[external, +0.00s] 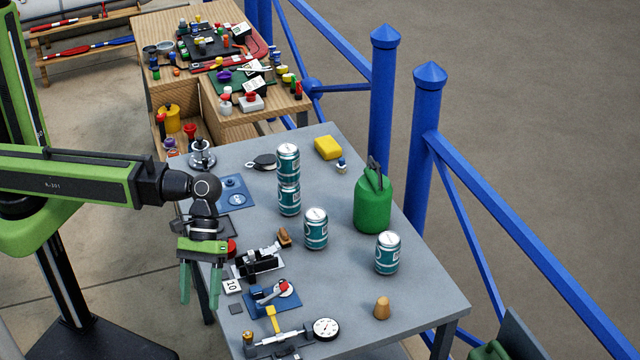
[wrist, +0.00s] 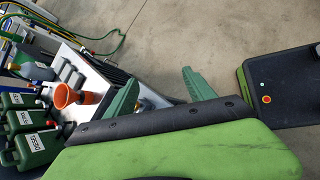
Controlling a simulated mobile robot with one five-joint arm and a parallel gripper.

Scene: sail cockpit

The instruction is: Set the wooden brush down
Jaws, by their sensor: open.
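My gripper (external: 200,284) hangs at the left edge of the grey table, its green fingers pointing down. The fingers are apart and nothing shows between them; the wrist view also shows the gripper (wrist: 162,92) empty. A small brown wooden piece (external: 284,237) lies on the grey table (external: 345,280), right of my gripper and left of a teal can. It may be the wooden brush, but it is too small to tell. A tan wooden peg-like piece (external: 382,308) stands near the table's front right. No bristles are visible on either.
Several teal cans (external: 316,229) and a green container (external: 372,202) stand on the table. A black-and-silver device (external: 259,262), a dial gauge (external: 326,328) and a blue fixture (external: 272,297) crowd its left side. An orange funnel (wrist: 66,95) and green cans (wrist: 32,125) show in the wrist view.

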